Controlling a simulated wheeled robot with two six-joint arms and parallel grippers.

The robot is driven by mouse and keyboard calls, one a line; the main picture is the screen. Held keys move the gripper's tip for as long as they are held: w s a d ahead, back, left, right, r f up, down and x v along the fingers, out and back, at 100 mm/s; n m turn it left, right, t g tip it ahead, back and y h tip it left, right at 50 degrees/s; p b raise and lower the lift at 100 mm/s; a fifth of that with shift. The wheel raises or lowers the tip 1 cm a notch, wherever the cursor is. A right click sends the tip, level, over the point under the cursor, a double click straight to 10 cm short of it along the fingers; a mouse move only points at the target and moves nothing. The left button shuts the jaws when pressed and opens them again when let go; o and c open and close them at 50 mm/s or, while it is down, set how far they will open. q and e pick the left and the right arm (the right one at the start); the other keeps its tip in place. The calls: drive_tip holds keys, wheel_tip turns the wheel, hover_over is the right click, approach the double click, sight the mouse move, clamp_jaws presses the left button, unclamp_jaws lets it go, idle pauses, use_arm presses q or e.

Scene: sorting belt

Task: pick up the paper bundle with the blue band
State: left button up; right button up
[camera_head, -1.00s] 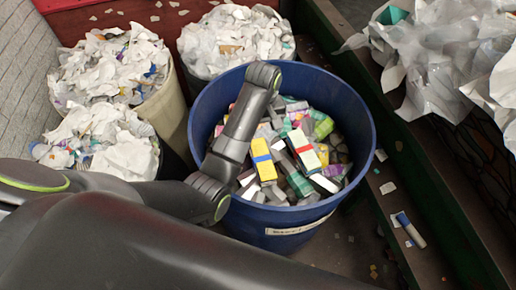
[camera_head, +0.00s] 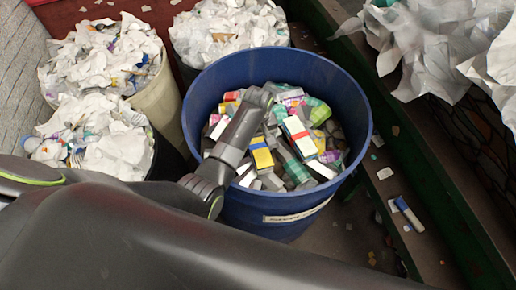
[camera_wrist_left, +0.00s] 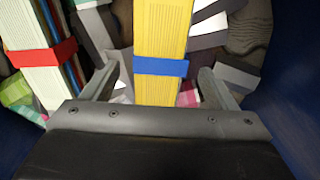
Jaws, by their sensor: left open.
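The yellow paper bundle with the blue band (camera_head: 261,154) lies among other bundles in the blue bin (camera_head: 205,92). In the left wrist view the bundle (camera_wrist_left: 163,30) runs upright through the picture, its blue band (camera_wrist_left: 160,67) crossing it. My left gripper (camera_wrist_left: 158,74) is open, one finger on each side of the bundle near the band. I cannot tell whether the fingers touch it. In the head view my left arm reaches over the bin and the fingertips are not clearly visible. My right gripper is not in view.
A white bundle with a red band (camera_head: 299,136) lies beside the yellow one; it also shows in the left wrist view (camera_wrist_left: 42,55). Several loose blocks fill the bin. Bins of crumpled paper (camera_head: 105,55) stand left and behind. A blue-and-white roll (camera_head: 408,214) lies at right.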

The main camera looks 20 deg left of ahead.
sight(258, 146)
use_arm(q)
wheel_tip(258, 146, down, 3)
drive_tip(key=shift+s+f, duration=0.1)
drive_tip(key=shift+s, duration=0.05)
drive_tip(key=shift+f, duration=0.65)
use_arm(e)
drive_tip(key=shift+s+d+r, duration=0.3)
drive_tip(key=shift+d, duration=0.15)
use_arm(q)
drive_tip(key=c, duration=1.2)
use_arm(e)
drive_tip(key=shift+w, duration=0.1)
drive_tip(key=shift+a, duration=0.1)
